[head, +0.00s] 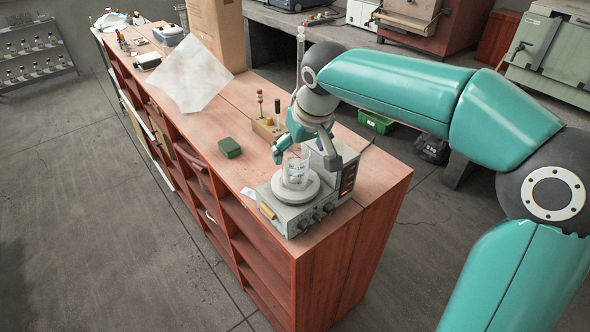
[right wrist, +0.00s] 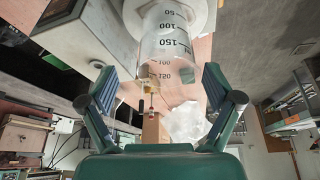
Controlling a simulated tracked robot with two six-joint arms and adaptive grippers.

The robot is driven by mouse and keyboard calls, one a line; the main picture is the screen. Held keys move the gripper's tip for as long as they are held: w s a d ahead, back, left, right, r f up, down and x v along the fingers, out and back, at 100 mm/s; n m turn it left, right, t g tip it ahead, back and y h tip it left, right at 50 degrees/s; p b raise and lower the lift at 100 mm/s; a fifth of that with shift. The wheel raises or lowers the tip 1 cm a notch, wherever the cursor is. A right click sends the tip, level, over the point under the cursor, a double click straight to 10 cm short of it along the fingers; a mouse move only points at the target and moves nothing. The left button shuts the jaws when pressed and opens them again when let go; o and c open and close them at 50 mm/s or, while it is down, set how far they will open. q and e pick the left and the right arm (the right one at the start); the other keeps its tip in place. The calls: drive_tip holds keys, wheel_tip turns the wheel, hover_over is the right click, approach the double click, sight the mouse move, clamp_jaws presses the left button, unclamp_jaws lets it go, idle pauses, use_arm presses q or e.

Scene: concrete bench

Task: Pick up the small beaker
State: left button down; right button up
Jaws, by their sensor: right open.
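The small beaker (head: 296,172) is clear glass with printed graduations. It stands upright on the round pale plate of a grey hotplate stirrer (head: 291,218) at the bench's near end. In the right wrist view the beaker (right wrist: 165,42) fills the upper middle, its dark volume marks readable. My right gripper (head: 306,158) is open at the beaker, with one finger to each side in the head view. In the right wrist view, the fingertips (right wrist: 159,76) are spread wide, with visible gaps to the glass. My left gripper is not in view.
A small green box (head: 229,148) and a wooden block (head: 268,129) with upright tools stand behind the hotplate. A white sheet (head: 190,75) and a cardboard box (head: 216,30) are farther back. A tall glass tube (head: 300,45) rises behind my right arm.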

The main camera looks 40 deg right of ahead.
drive_tip(key=shift+a+p+x, duration=0.15)
drive_tip(key=shift+x, duration=1.2)
drive_tip(key=shift+a+p+x, duration=0.15)
drive_tip(key=shift+a+x, duration=0.05)
drive_tip(key=shift+x, duration=1.2)
drive_tip(key=shift+s, duration=0.1)
drive_tip(key=c, duration=1.3)
drive_tip(key=shift+c, duration=0.2)
